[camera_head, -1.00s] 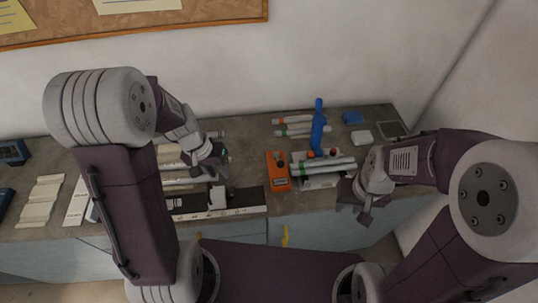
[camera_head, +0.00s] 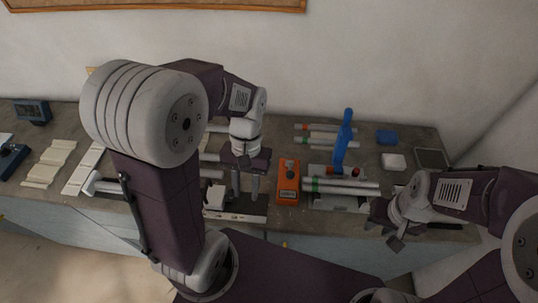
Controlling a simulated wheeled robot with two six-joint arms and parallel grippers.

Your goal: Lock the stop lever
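A long fixture with a pale front rail (camera_head: 248,217) lies along the front edge of the bench, left of centre. A white upright block (camera_head: 214,198) stands on it. I cannot tell which small part is the stop lever; my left arm and gripper hide part of the fixture. My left gripper (camera_head: 246,196) points down over the fixture's right part, its two fingers apart with nothing seen between them. Contact with the fixture cannot be made out. My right gripper (camera_head: 386,230) hangs at the front right of the bench, fingers apart and empty.
An orange device (camera_head: 288,183) lies just right of my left gripper. A stand with a blue handle (camera_head: 344,140) and pale tubes (camera_head: 340,186) are further right. A white box (camera_head: 393,161) and blue item (camera_head: 387,137) sit behind my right gripper. Pale profiled pieces (camera_head: 55,161) lie left.

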